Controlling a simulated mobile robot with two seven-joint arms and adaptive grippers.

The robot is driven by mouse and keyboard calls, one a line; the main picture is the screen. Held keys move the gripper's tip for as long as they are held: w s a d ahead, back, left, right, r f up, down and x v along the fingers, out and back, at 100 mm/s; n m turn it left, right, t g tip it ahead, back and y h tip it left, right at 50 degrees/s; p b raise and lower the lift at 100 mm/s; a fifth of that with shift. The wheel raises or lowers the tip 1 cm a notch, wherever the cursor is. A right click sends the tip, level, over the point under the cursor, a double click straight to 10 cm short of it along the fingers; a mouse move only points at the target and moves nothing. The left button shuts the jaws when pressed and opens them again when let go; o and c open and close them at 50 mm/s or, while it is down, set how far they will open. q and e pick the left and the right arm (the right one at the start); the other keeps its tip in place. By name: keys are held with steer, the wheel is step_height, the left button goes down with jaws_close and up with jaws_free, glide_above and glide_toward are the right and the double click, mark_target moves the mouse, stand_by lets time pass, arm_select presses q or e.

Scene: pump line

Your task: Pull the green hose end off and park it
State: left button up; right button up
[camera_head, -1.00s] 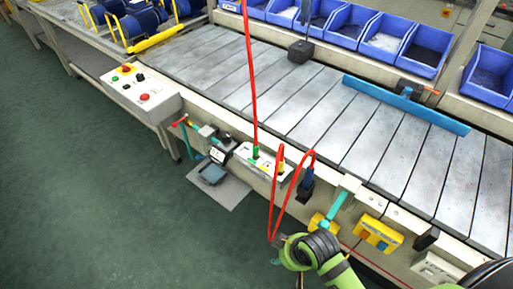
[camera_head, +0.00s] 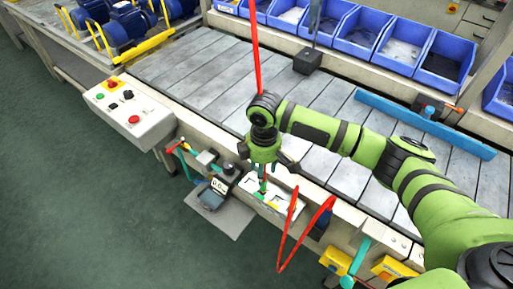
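The green hose end (camera_head: 263,187) stands at the white port plate (camera_head: 252,188) on the front of the line, largely hidden by my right gripper. Its red hose (camera_head: 256,50) runs up out of view behind my arm. My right gripper (camera_head: 264,176) points down directly over the green end. Its fingers are small and dark here, so I cannot tell whether they are shut or touch the end. A second red hose (camera_head: 283,245) loops down in front, beside the blue hose end (camera_head: 321,224). My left gripper is not in view.
A control box (camera_head: 128,112) with buttons and a small display device (camera_head: 215,189) stand left of the port plate. The slatted line (camera_head: 210,75) lies behind, with a blue bar (camera_head: 420,124) on it. Blue bins (camera_head: 360,30) line the back.

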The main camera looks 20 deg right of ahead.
mark_target(263, 186)
steer(key=shift+d, duration=0.15)
steer(key=f, duration=0.2)
steer(key=s+f, duration=0.1)
steer(key=shift+s+f+p, duration=0.15)
steer(key=shift+f+p, duration=0.2)
steer(key=shift+f, duration=1.2)
steer(key=shift+w, duration=0.2)
jaws_close()
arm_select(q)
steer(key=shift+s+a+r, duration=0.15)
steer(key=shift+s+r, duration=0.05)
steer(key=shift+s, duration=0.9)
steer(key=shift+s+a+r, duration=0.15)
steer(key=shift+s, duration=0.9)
